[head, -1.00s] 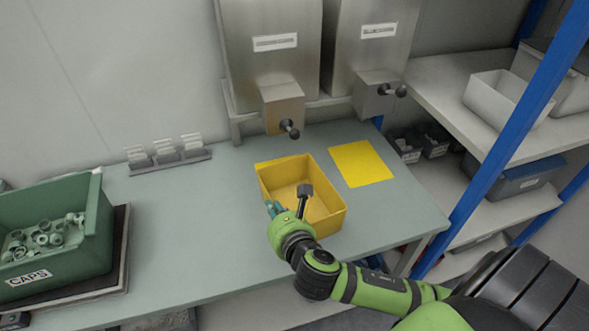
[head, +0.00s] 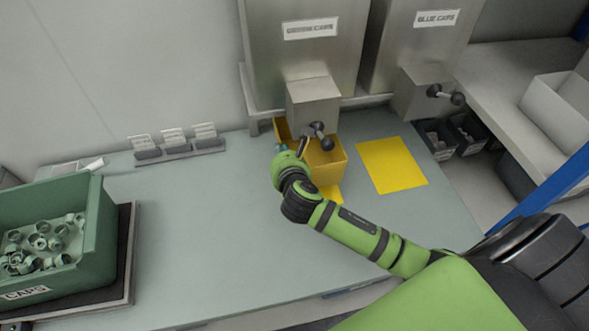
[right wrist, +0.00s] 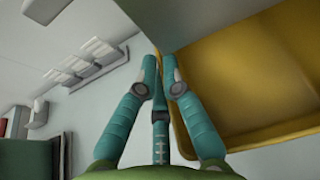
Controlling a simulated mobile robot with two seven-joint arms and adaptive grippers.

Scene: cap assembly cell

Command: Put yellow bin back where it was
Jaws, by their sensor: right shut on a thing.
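The yellow bin (head: 329,168) is under the spout of the left dispenser, whose blurred label seems to read GREEN CAPS. The spout hides part of its inside. My right gripper (head: 282,149) is shut on the bin's left wall. In the right wrist view my right gripper (right wrist: 160,73) has its fingers close together at the rim of the yellow bin (right wrist: 235,85), which opens to the right. Part of a yellow marking (head: 331,194) shows on the table in front of the bin. A second yellow marking (head: 392,165) lies bare to the right. My left gripper is not in view.
A green CAPS crate (head: 97,245) with many caps stands at the left on a dark base. A small card rack (head: 176,148) stands at the wall. The BLUE CAPS dispenser (head: 420,45) is at the right. The table's middle (head: 200,235) is clear.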

